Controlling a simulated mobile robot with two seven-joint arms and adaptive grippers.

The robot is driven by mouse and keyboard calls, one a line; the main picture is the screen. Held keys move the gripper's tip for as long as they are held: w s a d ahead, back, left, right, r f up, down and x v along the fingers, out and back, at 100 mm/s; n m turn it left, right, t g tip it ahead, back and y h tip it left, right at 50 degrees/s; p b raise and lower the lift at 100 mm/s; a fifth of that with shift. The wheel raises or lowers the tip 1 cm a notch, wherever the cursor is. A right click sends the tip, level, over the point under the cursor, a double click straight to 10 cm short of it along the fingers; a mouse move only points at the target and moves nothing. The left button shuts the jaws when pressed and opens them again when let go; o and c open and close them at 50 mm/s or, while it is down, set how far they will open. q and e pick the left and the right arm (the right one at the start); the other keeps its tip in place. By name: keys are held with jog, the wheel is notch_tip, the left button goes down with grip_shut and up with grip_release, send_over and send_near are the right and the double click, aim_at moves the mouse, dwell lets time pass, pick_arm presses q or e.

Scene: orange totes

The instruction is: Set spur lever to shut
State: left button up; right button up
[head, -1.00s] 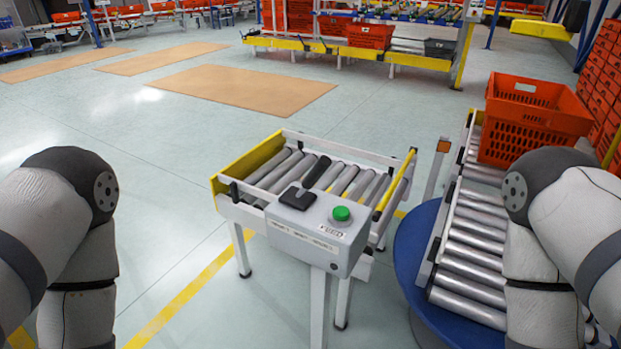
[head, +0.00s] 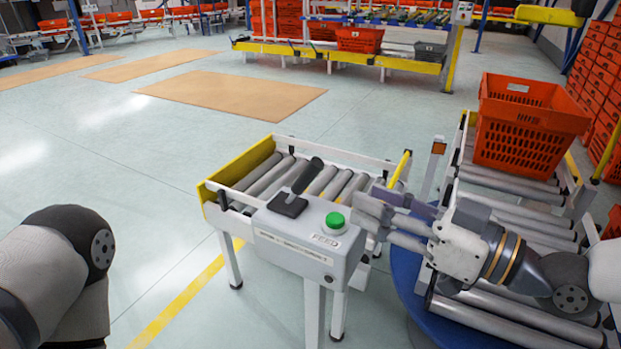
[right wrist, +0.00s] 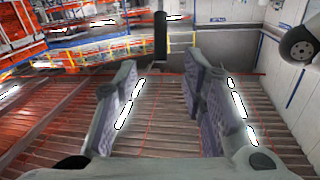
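The spur lever (head: 306,176) is a black handle on a black base plate, on top of a grey control box (head: 312,243) at the front of a short roller conveyor. It leans up and to the right, away from me. My right gripper (head: 370,212) is open and empty to the right of the box, its fingers pointing left toward the lever and apart from it. In the right wrist view the parted fingers (right wrist: 160,85) show with a dark upright bar (right wrist: 160,35), apparently the lever, beyond and between them. My left gripper is out of view.
A green button (head: 335,220) marked FEED sits on the box right of the lever, close to my right fingers. An orange tote (head: 520,140) stands on the roller line at right, above a blue round base (head: 405,275).

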aim_at(311, 173)
jog(key=x, duration=1.2)
jog(key=shift+r+b, duration=0.1)
jog(key=shift+b, duration=0.3)
jog(key=shift+c, duration=0.6)
grip_shut()
